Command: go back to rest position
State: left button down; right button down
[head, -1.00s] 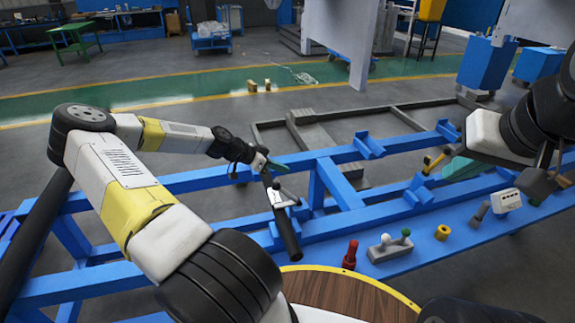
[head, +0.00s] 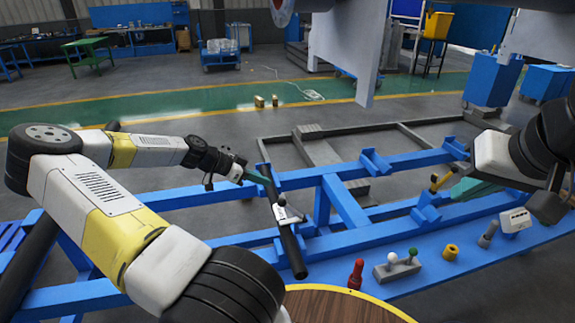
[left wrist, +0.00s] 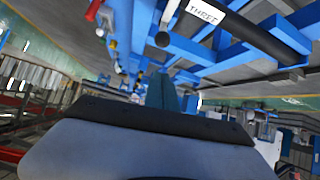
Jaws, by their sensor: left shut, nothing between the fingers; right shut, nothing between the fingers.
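My left gripper (head: 268,182) is in the middle of the head view, above the blue frame, with its teal fingers together and nothing between them. In the left wrist view the teal fingers (left wrist: 161,92) also show close together. A black cylinder with a white fitting (head: 291,248) lies just below the left gripper in the picture; whether they touch I cannot tell.
A blue frame (head: 345,205) spans the middle. Its shelf holds a red piece (head: 356,274), a grey block with knobs (head: 397,268), a yellow ring (head: 450,251) and a white box (head: 514,219). A round wooden top (head: 335,306) is at the bottom.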

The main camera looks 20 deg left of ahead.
pick_arm(q)
jog(key=s+d+r+g+y, duration=0.4)
jog(key=s+d+g, duration=0.15)
jog(key=d, duration=0.55)
jog(key=s+d+r+n+t+y, duration=0.1)
jog(key=s+d+r+n+t, duration=0.1)
jog(key=s+r, duration=0.7)
jog(key=s+d+r+n+t+y, duration=0.1)
jog(key=s+d+r+n+t, duration=0.2)
jog(key=s+r, duration=0.7)
notch_tip(320, 180, up, 3)
jog(key=d+n, duration=0.2)
jog(key=n, duration=0.1)
jog(key=shift+d+n, duration=0.25)
jog(key=shift+n, duration=0.05)
